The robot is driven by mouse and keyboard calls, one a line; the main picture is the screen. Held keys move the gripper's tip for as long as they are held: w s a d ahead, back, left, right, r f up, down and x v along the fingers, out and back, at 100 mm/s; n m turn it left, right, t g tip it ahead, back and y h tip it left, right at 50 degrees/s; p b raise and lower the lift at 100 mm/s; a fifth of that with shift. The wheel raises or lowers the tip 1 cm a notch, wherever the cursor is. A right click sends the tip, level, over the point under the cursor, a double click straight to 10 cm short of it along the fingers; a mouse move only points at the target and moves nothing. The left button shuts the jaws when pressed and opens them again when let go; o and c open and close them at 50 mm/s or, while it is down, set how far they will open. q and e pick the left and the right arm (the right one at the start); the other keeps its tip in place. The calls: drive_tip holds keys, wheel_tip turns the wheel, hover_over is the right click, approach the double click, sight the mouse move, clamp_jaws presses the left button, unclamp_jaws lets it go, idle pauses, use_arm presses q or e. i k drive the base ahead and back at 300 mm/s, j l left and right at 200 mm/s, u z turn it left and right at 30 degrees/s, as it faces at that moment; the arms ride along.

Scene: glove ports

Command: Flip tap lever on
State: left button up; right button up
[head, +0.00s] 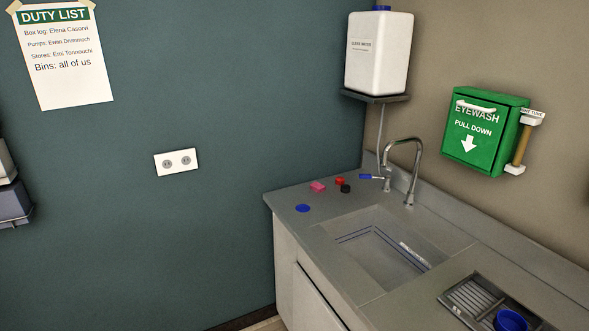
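The tap (415,165) is a chrome gooseneck at the back of the sink, in the right half of the head view. Its lever (371,177) has a blue handle and sticks out to the left from the tap's base, roughly level. The sink basin (385,250) lies in front of the tap, and no running water shows. Neither of my grippers is in the head view, so nothing is seen near the lever.
Small pink, red and black items (318,186) and a blue disc (303,208) lie left of the tap. A white container (378,55) stands on a shelf above. A green eyewash box (484,132) hangs at right. A drain tray (473,298) and blue bowl (511,321) are in front.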

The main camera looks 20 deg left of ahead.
sight(388, 179)
drive_tip(key=u, duration=0.2)
drive_tip(key=i+j, duration=0.15)
drive_tip(key=j, duration=0.2)
drive_tip(key=i+j+z, duration=0.1)
drive_tip(key=j, duration=0.3)
drive_tip(key=i+j, duration=0.15)
drive_tip(key=j, duration=0.2)
drive_tip(key=i+j, duration=0.1)
drive_tip(key=j, duration=0.25)
drive_tip(key=i+j+z, duration=0.1)
drive_tip(key=j, duration=0.3)
drive_tip(key=i+j, duration=0.15)
drive_tip(key=j, duration=0.2)
drive_tip(key=i+j, duration=0.1)
drive_tip(key=j, duration=0.3)
drive_tip(key=i+z, duration=0.05)
